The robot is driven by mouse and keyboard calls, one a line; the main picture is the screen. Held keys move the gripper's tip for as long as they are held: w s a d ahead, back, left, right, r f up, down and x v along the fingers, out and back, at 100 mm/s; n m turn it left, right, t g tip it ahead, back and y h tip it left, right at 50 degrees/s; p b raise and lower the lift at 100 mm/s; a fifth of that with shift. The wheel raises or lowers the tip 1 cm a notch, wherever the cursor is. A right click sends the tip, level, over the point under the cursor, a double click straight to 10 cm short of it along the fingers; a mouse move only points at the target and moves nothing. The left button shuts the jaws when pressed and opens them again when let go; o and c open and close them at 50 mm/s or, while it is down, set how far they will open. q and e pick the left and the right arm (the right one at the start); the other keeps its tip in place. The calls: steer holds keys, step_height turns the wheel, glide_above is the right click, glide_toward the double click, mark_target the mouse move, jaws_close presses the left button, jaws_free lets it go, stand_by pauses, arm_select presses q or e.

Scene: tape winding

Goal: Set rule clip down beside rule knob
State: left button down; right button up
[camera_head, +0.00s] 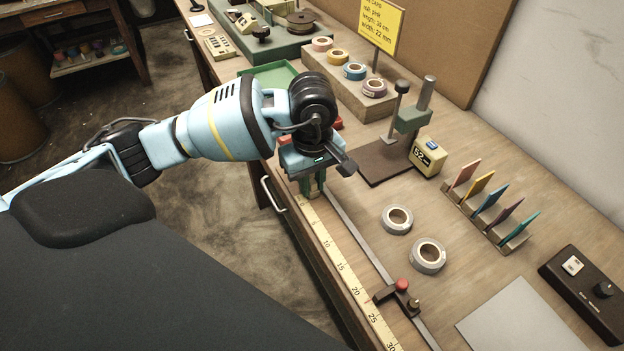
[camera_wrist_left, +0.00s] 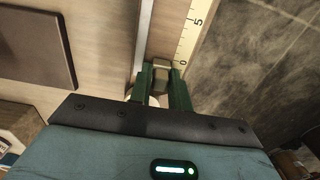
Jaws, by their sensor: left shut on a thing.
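My left gripper (camera_head: 316,190) is at the low-number end of the yellow measuring rule (camera_head: 336,255), fingers pointing down. Its green fingers are shut on a small tan block, which looks like the rule clip (camera_wrist_left: 160,72), close to the rule's 0 mark in the left wrist view. Whether the block touches the table or rule is not clear. A red knob (camera_head: 402,285), probably the rule knob, sits on a dark slider (camera_head: 385,294) across the metal rail farther along, near the 20–25 marks. A small brass knob (camera_head: 414,303) is beside it. My right gripper is not in view.
Two grey tape rolls (camera_head: 427,256) lie right of the rail. A dark plate with a post stand (camera_head: 410,120), a yellow display block (camera_head: 427,157) and several coloured cards (camera_head: 490,205) are beyond. A pale sheet (camera_head: 525,315) lies at lower right. The table's front edge runs beside the rule.

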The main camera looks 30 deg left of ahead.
mark_target(312, 181)
arm_select(q)
steer(key=shift+f, duration=0.2)
steer(key=c, duration=1.3)
jaws_free()
steer(key=shift+r, duration=0.1)
step_height(312, 181, up, 12)
steer(key=shift+r, duration=0.15)
